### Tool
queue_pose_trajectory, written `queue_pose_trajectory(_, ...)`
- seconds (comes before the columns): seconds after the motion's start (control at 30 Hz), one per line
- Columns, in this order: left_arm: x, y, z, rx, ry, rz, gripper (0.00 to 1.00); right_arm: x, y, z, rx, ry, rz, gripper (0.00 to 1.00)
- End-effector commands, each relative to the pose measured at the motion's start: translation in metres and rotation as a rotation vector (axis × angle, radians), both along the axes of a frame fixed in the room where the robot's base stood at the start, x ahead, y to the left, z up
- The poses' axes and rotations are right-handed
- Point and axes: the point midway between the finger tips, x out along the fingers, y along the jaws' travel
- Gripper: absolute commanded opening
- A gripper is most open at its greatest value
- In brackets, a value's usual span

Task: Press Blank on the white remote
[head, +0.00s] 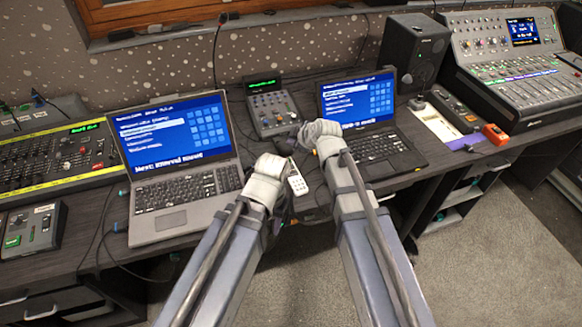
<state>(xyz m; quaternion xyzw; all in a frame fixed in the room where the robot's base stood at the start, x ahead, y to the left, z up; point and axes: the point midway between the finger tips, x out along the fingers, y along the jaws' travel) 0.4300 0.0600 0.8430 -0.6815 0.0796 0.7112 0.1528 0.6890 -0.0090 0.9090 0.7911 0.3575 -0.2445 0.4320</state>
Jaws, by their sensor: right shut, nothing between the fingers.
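The white remote (298,184) lies on the dark desk between the two laptops, just right of my left wrist. It is small here, and its button labels cannot be read. My right gripper (286,145) is shut and empty, beyond the remote on the far side of it, pointing left from my right wrist. Its dark fingers are small and partly lost against the desk. My left arm ends close to the left of the remote, and its fingers are hidden behind the wrist.
Open laptops stand left (172,222) and right (408,152) of the remote. A small mixer (272,110) sits behind it. A large mixing console (520,85), a black speaker (413,50) and an orange device (496,134) are at right. A fader desk (60,160) is at left.

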Motion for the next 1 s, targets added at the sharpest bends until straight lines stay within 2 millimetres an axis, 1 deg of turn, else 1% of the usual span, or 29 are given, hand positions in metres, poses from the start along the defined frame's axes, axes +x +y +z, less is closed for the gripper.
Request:
queue_pose_trajectory(0.17,0.0,0.0,-0.005,0.0,0.0,0.0,0.5,0.0,0.0,-0.005,0.0,0.001,0.001,0.0)
queue_pose_trajectory(0.27,0.0,0.0,-0.011,0.0,0.0,0.0,0.5,0.0,0.0,-0.012,0.0,0.002,-0.001,0.0)
queue_pose_trajectory(0.47,0.0,0.0,-0.033,0.0,0.0,0.0,0.5,0.0,0.0,-0.034,0.0,0.002,-0.001,0.0)
queue_pose_trajectory(0.8,0.0,0.0,-0.079,0.0,0.0,-0.001,0.5,0.0,0.0,-0.079,0.0,0.002,-0.001,0.0)
queue_pose_trajectory(0.9,0.0,0.0,-0.086,0.0,0.0,-0.001,0.5,0.0,0.0,-0.087,0.0,0.002,-0.001,0.0)
queue_pose_trajectory(1.0,0.0,0.0,-0.089,0.0,0.0,-0.001,0.5,0.0,0.0,-0.089,0.0,0.002,-0.001,0.0)
